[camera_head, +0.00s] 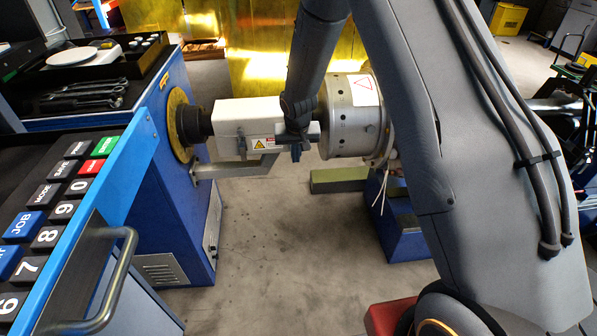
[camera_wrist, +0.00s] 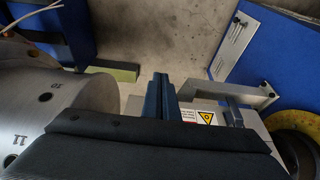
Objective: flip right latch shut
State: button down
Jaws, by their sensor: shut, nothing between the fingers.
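A white guard box (camera_head: 247,122) with a warning label covers the shaft between the blue drive stand and the steel rotor (camera_head: 352,118); in the wrist view part of the box (camera_wrist: 262,133) shows beyond my wrist. A small dark latch (camera_head: 241,147) is on the box's left part, and it also shows in the wrist view (camera_wrist: 233,112). My gripper (camera_head: 296,153) is at the right end of the box, fingers pointing down and shut, with nothing seen between them; the fingers also show in the wrist view (camera_wrist: 159,95). The right latch is not clearly seen, probably hidden by my gripper.
A grey bracket arm (camera_head: 235,167) runs below the box from the blue stand (camera_head: 185,190). A keypad console (camera_head: 60,200) and a bench with tools (camera_head: 85,96) are at left. A green beam (camera_head: 338,180) lies behind. Concrete floor (camera_head: 290,260) is clear below.

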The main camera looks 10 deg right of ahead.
jog(key=s+b, duration=0.6)
jog(key=s, duration=0.6)
jog(key=shift+a, duration=0.35)
jog(key=shift+s, duration=0.1)
jog(key=s+d+r+g+p, duration=0.1)
jog(key=s+d+r+p, duration=0.2)
jog(key=s+r, duration=0.5)
jog(key=s+d+r+g+p, duration=0.2)
jog(key=s+d+r, duration=0.4)
jog(key=s, duration=0.9)
notch_tip(320, 180, up, 4)
jog(key=shift+s+f+n+g+p, duration=0.2)
jog(key=shift+f+n+g+p, duration=0.1)
jog(key=shift+p, duration=0.35)
